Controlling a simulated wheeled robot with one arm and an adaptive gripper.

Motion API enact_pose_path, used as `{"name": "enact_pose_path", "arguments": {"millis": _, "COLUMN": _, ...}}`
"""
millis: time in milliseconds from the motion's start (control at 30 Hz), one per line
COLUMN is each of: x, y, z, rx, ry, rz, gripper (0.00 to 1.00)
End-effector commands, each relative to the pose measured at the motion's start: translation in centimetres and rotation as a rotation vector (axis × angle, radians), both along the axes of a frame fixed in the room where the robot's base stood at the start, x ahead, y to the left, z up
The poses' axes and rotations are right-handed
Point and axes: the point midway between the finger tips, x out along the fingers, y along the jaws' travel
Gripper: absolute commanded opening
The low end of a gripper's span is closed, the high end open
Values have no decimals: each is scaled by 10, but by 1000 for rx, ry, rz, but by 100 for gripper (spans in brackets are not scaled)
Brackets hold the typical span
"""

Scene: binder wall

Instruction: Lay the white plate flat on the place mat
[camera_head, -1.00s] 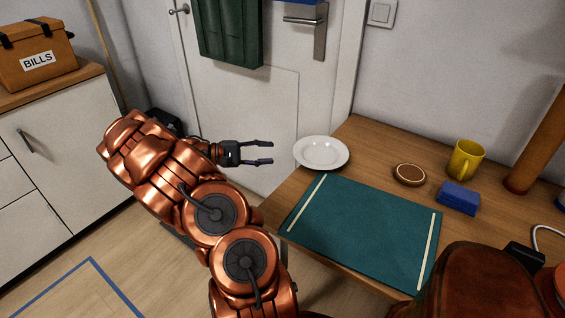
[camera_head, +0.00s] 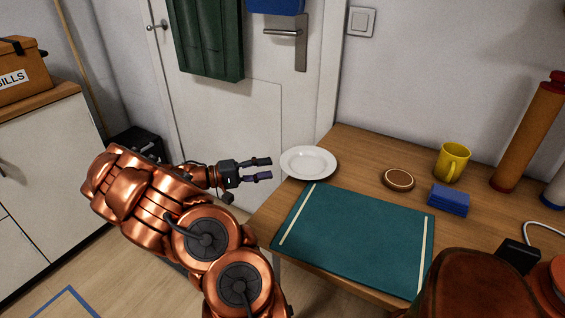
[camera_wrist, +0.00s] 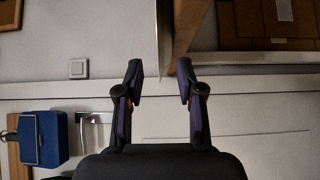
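The white plate (camera_head: 308,163) lies at the far left corner of the wooden table, and its left rim seems to reach past the table edge. The teal place mat (camera_head: 352,240) with two pale strips lies flat on the table, in front of the plate and to its right. My gripper (camera_head: 270,168) is open and empty, just left of the plate, its fingers pointing at the rim. In the wrist view the open fingers (camera_wrist: 160,68) point toward the plate (camera_wrist: 163,38), seen edge-on ahead of the gap, apart from both fingers.
A reddish-brown rounded object (camera_head: 475,285) covers the near right. The door (camera_head: 235,120) is behind my gripper.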

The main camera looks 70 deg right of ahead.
Motion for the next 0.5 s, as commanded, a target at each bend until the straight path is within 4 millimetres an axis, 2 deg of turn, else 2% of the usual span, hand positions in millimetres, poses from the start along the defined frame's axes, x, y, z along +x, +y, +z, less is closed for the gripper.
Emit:
{"name": "enact_pose_path", "arguments": {"millis": 133, "x": -17, "y": -10, "z": 2, "rx": -1, "ry": 2, "rz": -5, "gripper": 38}}
{"name": "enact_pose_path", "arguments": {"millis": 200, "x": -22, "y": -14, "z": -4, "rx": -3, "ry": -1, "rz": -4, "gripper": 38}}
{"name": "enact_pose_path", "arguments": {"millis": 500, "x": -38, "y": -25, "z": -1, "rx": 0, "ry": 0, "rz": -3, "gripper": 38}}
